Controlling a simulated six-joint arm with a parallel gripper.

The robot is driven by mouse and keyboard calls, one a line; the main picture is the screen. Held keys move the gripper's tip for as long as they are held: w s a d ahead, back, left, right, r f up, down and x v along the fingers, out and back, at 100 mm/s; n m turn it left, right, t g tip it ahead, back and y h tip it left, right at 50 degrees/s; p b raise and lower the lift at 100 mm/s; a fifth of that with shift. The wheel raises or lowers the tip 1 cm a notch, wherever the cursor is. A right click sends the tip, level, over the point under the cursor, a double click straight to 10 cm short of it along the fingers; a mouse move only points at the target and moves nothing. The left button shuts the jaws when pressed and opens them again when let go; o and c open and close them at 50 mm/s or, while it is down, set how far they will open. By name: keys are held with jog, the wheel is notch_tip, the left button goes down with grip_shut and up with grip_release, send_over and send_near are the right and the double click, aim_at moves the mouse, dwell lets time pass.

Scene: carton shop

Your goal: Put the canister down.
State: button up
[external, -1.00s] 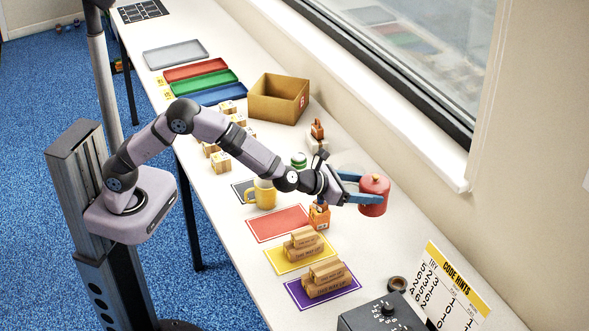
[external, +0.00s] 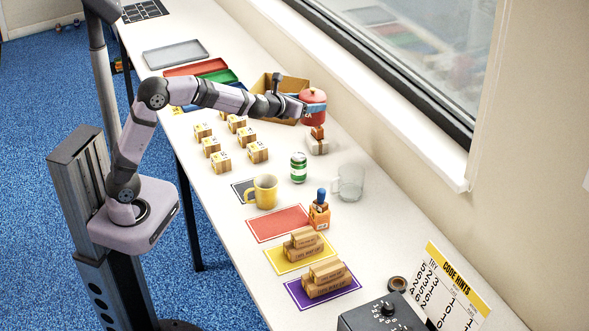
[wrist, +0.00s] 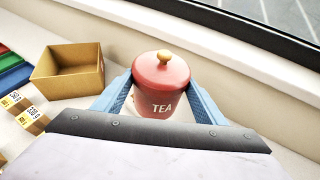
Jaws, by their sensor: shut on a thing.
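The canister (external: 313,105) is red with a lid, a gold knob and the word TEA on its side. In the wrist view the canister (wrist: 160,84) stands upright between the two blue fingers. My gripper (external: 312,108) is shut on it. In the external view it appears above the back part of the table, to the right of the cardboard box. Whether its base touches anything is hidden.
The open cardboard box (external: 262,108) is close to my gripper on the left. A stamp-like object on a white block (external: 318,144) is just below the canister in the picture.

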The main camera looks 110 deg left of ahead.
jog(key=s+d+f+n+g, duration=0.1)
jog(key=s+d+f+g, duration=0.15)
jog(key=s+f, duration=0.55)
jog(key=shift+t+y, duration=0.3)
jog(key=shift+t, duration=0.15)
jog(key=shift+s+f, duration=0.15)
jog(key=shift+f, duration=1.3)
jog(key=shift+s+f, duration=0.15)
jog(key=shift+f, duration=1.35)
jog(key=shift+s+f, duration=0.15)
jog(key=shift+f, duration=1.3)
jog(key=shift+f+b, duration=0.15)
jog(key=shift+b, duration=0.2)
jog(key=o, duration=1.5)
jog(key=shift+r, duration=0.2)
jog(key=v, duration=1.2)
jog(key=shift+b, duration=0.3)
